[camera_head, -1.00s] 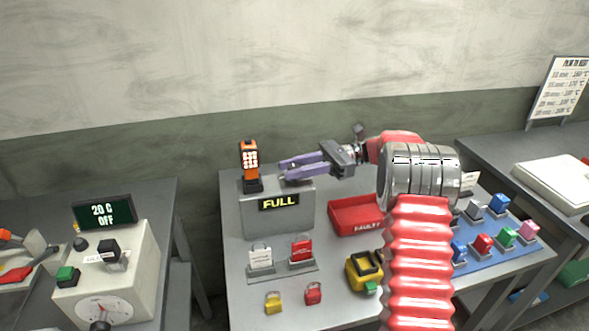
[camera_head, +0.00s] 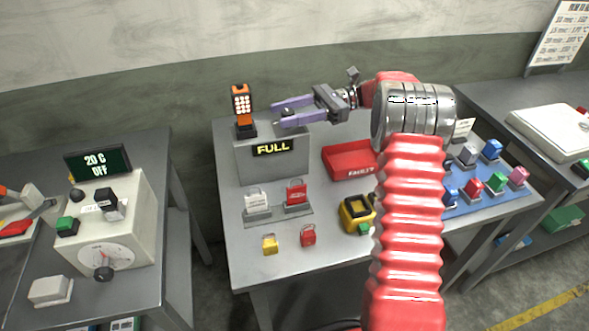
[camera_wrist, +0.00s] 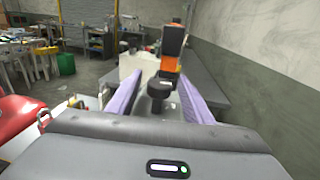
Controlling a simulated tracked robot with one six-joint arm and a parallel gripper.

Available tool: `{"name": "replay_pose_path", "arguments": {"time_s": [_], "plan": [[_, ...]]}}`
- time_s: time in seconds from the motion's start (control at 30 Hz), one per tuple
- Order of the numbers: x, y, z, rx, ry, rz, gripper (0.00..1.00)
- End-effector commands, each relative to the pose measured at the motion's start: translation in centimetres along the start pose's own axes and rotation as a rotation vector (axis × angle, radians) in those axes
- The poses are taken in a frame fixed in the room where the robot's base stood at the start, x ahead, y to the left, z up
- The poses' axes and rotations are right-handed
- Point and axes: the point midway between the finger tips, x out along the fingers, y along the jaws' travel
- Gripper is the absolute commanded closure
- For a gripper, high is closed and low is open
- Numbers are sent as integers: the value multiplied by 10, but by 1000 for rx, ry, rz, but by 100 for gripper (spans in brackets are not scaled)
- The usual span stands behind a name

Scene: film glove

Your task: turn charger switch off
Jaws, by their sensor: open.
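The charger (camera_head: 270,165) is a grey box on the middle table with a lit "FULL" display (camera_head: 272,149) on its front. An orange handset with a lit keypad (camera_head: 242,104) stands upright at the left of its top. A dark knob-like switch (camera_head: 288,113) sits on the charger's top, partly hidden by a finger; it also shows in the wrist view (camera_wrist: 155,92). My gripper (camera_head: 274,114) is open with purple fingers, just above the charger top. In the wrist view the fingers lie on either side of the switch, apart from it. Whether they touch the charger top I cannot tell.
A red tray (camera_head: 347,163) stands right of the charger. White and red tags (camera_head: 296,193) on stands, small padlocks (camera_head: 308,235) and a yellow device (camera_head: 357,212) are in front. A blue mat with coloured blocks (camera_head: 490,205) lies right. A control box (camera_head: 125,205) is left.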

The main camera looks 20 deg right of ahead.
Motion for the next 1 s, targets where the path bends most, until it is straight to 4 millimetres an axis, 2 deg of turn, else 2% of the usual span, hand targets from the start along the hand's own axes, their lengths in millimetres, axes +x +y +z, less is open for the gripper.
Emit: {"name": "replay_pose_path", "arguments": {"time_s": [0.27,1.0], "plan": [[-1,1,1,0,-3,-62,53],[-1,1,1,2,-5,-419,53]]}}
